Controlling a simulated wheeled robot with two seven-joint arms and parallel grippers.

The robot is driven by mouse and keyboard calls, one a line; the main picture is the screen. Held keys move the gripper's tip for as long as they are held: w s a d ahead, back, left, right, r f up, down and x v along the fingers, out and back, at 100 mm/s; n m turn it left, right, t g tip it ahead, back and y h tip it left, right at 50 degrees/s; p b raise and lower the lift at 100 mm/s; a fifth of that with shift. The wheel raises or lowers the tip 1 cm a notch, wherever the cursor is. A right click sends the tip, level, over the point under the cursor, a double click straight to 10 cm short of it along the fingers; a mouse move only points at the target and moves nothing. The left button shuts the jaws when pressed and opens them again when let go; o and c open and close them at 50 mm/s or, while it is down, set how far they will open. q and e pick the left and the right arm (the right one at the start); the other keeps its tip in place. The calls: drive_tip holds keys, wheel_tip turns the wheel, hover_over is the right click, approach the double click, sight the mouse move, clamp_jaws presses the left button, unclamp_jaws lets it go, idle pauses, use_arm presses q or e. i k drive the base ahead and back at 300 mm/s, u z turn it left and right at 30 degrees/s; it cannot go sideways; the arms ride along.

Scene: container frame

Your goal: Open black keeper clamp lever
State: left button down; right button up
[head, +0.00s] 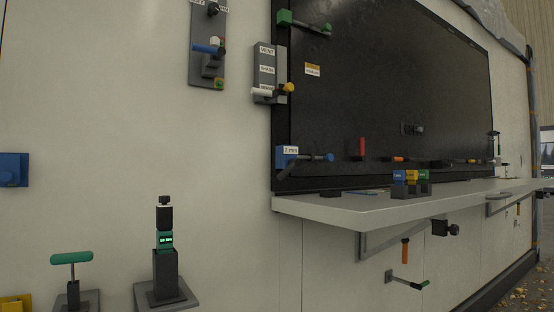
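Neither of my grippers is in view. I cannot tell for certain which part is the black keeper clamp lever. A small black fitting (445,228) with a round end sticks out under the shelf at the right. A dark fitting (413,129) sits on the black panel and is hard to make out. Below the shelf, a grey bracket carries a rod lever (405,281) with a green tip, pointing right. A green block with a lever (307,24) is at the panel's top left, and a blue block with a lever (305,158) is at its lower left.
A black post with a green display (165,255) and a green T-handle (71,258) stand at lower left.

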sight(293, 164)
drive_tip(key=z, duration=0.85)
drive_tip(key=i, duration=1.15)
drive_tip(key=u, duration=0.3)
